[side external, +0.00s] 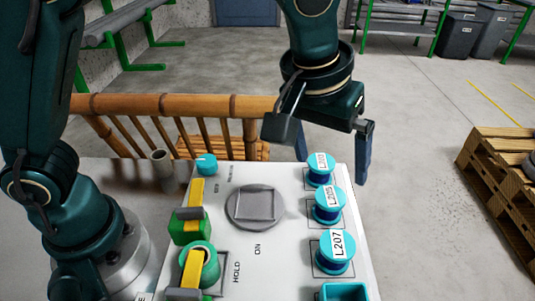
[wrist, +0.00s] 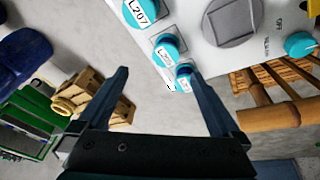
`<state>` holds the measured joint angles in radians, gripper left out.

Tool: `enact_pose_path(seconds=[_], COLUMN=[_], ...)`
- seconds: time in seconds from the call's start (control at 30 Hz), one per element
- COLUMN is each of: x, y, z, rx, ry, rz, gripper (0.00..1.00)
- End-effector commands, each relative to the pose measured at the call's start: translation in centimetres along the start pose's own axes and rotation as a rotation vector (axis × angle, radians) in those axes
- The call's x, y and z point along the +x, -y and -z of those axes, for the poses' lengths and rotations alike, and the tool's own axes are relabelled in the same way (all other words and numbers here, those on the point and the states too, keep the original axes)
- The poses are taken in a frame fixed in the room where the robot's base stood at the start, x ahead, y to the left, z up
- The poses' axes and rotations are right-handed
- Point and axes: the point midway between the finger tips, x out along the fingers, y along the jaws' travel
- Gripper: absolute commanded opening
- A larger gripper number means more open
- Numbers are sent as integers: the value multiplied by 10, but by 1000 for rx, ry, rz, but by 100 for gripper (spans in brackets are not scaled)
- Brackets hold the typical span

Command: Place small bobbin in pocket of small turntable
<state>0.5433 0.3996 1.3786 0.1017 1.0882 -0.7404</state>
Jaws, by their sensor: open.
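Three blue bobbins with cyan flanges stand in a row along the right side of the white panel. The farthest bobbin (side external: 320,169) looks smallest, with a label I cannot read surely; it also shows in the wrist view (wrist: 184,77). The middle one (side external: 328,205) reads L205 and the nearest (side external: 335,251) L207. The grey round turntable (side external: 236,207) with a square pocket is mid-panel, and no bobbin is on it; it shows in the wrist view (wrist: 232,20) too. My gripper (wrist: 156,74) is open and empty, above and beside the farthest bobbin, which appears near its right fingertip.
A cyan knob (side external: 206,164), green holders with yellow strips (side external: 190,228) and a green spool (side external: 200,266) line the panel's left side. A cyan square part (side external: 345,291) is at the near edge. A bamboo railing (side external: 180,104) runs behind. A wooden pallet (side external: 498,175) stands right.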

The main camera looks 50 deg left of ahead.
Motion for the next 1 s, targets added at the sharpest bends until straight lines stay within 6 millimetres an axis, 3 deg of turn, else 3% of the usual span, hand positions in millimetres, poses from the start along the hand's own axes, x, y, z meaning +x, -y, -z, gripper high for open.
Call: enact_pose_path(seconds=[0.1,0.2,0.4,0.8,1.0], x=[32,52,73,115,120], y=[-26,-39,-44,-41,-40], z=[-20,-37,-62,-67,-67], rx=[76,131,189,188,187], ry=[52,87,133,131,130], rz=[25,44,75,72,71], gripper=[100,100,100,100,100])
